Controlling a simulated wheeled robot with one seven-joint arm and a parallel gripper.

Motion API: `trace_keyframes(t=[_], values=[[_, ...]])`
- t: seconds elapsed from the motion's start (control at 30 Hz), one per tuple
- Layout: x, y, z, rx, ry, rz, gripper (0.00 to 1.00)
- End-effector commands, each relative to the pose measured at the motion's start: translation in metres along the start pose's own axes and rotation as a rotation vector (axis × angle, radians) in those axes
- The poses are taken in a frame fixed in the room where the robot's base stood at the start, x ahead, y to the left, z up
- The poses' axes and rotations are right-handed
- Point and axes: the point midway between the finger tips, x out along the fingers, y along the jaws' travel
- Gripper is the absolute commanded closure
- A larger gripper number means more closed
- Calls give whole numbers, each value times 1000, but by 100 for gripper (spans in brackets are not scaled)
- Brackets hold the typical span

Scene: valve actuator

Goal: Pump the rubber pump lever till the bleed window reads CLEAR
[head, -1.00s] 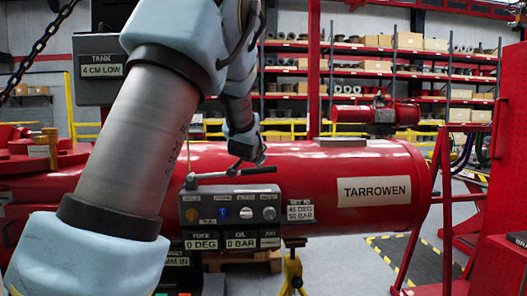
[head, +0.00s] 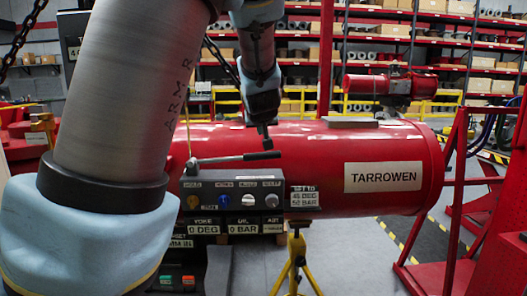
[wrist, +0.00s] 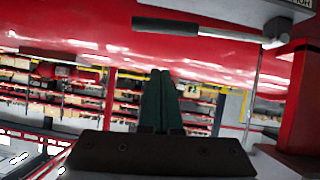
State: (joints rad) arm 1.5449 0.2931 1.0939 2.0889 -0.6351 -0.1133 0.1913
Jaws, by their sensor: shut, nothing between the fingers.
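The pump lever has a dark grip (head: 262,156) on a thin metal rod. It lies nearly level above the control box, its grip end to the right. In the wrist view the grip (wrist: 165,26) shows at the top. My gripper (head: 267,147) points down just above the grip in the head view. Its dark green fingers (wrist: 162,100) are together and empty, with a visible gap to the lever in the wrist view. The control box (head: 185,205) shows 0 DEG and 0 BAR. A third small display (head: 271,229) is too blurred to read; no CLEAR reading is legible.
The red TARROWEN cylinder (head: 340,150) lies behind the box. A yellow stand (head: 297,262) is below it. Red framing (head: 450,200) stands at the right. My arm covers much of the left side. Shelves (head: 400,45) are far behind.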

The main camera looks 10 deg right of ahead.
Motion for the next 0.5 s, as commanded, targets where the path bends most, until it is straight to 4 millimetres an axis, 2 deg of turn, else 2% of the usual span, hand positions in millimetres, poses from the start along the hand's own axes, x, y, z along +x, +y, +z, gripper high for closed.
trace_keyframes(t=[0.03,0.5], values=[[9,-2,3,-2,2,-3,100],[62,-2,1,1,2,-4,100]])
